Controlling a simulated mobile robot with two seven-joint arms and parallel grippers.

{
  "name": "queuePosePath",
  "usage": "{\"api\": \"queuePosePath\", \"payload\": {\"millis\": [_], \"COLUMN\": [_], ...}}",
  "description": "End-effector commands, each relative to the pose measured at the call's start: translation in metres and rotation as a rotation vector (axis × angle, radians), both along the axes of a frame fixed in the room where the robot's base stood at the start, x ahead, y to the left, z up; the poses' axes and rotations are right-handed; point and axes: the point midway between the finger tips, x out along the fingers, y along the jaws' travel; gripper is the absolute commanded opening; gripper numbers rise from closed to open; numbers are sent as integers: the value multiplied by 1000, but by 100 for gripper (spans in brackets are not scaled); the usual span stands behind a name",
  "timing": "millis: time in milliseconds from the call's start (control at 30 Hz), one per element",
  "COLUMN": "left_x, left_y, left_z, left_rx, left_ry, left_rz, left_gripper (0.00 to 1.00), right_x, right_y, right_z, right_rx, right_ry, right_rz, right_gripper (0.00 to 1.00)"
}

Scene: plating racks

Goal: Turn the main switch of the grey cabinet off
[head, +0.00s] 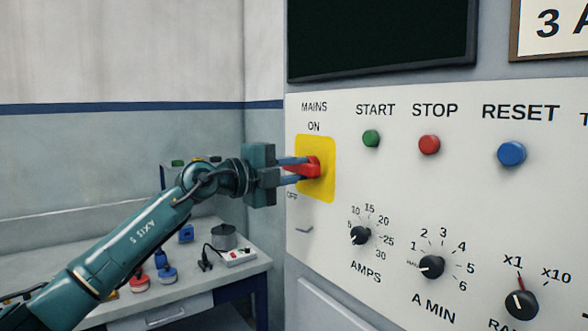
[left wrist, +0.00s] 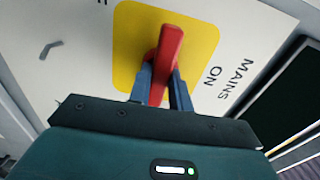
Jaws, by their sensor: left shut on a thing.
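The main switch is a red handle (head: 313,167) on a yellow plate (head: 328,185), on the light front panel of the grey cabinet. "MAINS ON" is printed above the plate and "OFF" at its lower left. My left gripper (head: 296,170) has its two blue fingers closed on the handle, one on each side. In the left wrist view the red handle (left wrist: 167,60) stands between the fingers, over the yellow plate (left wrist: 128,50). In that view the handle runs roughly up and down the picture. My right gripper is not in view.
Right of the switch are a green START button (head: 371,138), a red STOP button (head: 429,145) and a blue RESET button (head: 511,153). Black knobs, including the AMPS knob (head: 360,235), sit below. A bench (head: 200,299) with small items stands at the lower left.

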Motion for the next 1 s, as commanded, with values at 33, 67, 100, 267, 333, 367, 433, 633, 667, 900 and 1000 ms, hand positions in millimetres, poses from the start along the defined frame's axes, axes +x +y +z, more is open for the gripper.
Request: {"api": "queuePosePath", "payload": {"millis": [33, 67, 100, 267, 333, 367, 433, 633, 667, 900, 1000], "left_x": [0, 0, 0, 0, 0, 0, 0, 0, 0, -11, -23], "left_y": [0, 0, 0, 0, 0, 0, 0, 0, 0, 17, 34], "left_z": [0, 0, 0, 0, 0, 0, 0, 0, 0, -3, -4], "left_rx": [-4, -4, -4, -4, -4, -3, -2, -1, -1, 0, 0], "left_ry": [3, 4, 4, 4, 3, 4, 3, 2, 2, -1, -1], "left_rz": [-1, -1, -1, -1, -1, -1, -1, -1, -1, 1, 3], "left_gripper": [0, 0, 0, 25, 31, 33, 39, 42, 42, 42, 42], "right_x": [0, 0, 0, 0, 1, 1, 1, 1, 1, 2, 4], "right_y": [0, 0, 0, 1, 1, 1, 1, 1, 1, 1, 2], "right_z": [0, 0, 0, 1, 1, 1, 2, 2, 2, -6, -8], "right_rx": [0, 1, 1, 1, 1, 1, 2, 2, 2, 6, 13], "right_ry": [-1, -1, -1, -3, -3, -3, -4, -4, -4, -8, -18], "right_rz": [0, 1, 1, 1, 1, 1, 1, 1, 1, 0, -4], "right_gripper": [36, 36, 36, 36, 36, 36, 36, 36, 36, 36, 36]}}
